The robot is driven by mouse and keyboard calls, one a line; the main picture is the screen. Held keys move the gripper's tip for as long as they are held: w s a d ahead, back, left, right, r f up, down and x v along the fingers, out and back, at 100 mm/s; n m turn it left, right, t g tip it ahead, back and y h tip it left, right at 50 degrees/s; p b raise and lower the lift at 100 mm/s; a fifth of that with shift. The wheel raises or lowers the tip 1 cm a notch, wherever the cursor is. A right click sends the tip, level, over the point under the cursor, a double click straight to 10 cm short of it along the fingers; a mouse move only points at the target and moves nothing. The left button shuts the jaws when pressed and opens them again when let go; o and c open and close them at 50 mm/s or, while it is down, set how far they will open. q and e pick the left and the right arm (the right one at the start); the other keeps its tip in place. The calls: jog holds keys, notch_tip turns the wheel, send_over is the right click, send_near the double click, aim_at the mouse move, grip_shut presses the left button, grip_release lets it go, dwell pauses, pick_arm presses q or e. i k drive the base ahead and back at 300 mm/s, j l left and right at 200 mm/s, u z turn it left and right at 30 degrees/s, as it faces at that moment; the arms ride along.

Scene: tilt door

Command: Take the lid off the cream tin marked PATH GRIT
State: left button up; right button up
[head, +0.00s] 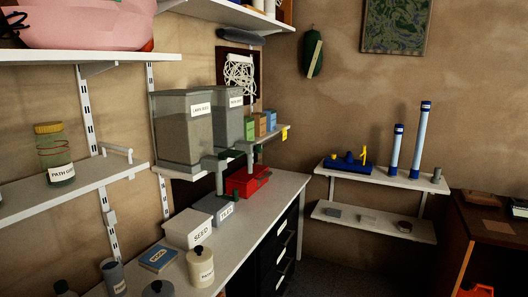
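A cream tin (202,271) stands on the workbench at the bottom of the head view. Its cream lid (200,254) has a dark knob and sits on top. The label on its front is too small to read surely. A glass jar (57,159) with a yellow lid stands on the left wall shelf; its label seems to begin PATH GR. Neither of my grippers is in view.
A blue book (158,257) lies left of the cream tin. A grey canister (114,277) and a dark knobbed lid (158,289) stand nearby. A white box marked SEED (187,229) is behind. The bench (247,243) is clear to the tin's right.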

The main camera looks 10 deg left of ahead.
aim_at(199, 256)
jog(key=i+l+u, duration=1.05)
jog(key=i+l, duration=0.15)
jog(key=l+u, duration=0.3)
jog(key=k+l, duration=0.05)
